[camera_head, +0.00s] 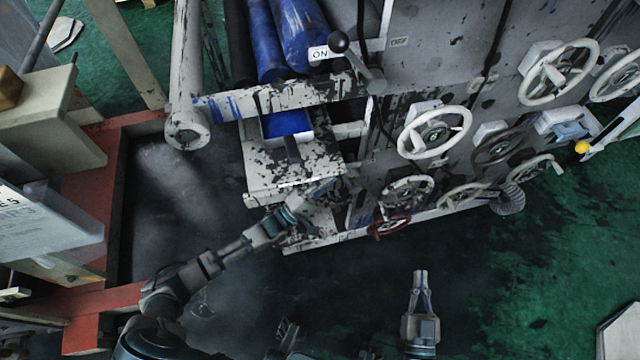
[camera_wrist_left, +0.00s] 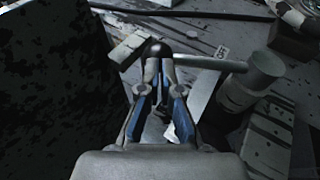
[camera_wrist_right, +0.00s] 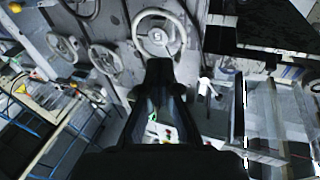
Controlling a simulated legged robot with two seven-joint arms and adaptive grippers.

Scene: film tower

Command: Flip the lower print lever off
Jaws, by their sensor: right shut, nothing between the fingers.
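The lower print lever (camera_wrist_left: 205,63) shows in the left wrist view as a pale rod with a black knob, running right to a round pivot (camera_wrist_left: 264,68). My left gripper (camera_wrist_left: 161,64) has its fingertips close together at the knob end; whether they hold it is unclear. In the head view my left gripper (camera_head: 318,192) reaches the lower part of the press and the lower lever cannot be made out. An OFF label (camera_wrist_left: 221,52) is just beyond the rod. My right gripper (camera_head: 421,274) is shut and empty, over the dark floor right of the left arm.
An upper lever with a black knob (camera_head: 339,42) stands by an ON label (camera_head: 319,53). Several handwheels (camera_head: 435,131) stick out from the press face. A red handwheel (camera_head: 389,226) is low near the left gripper. Dark floor (camera_head: 350,280) in front is clear.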

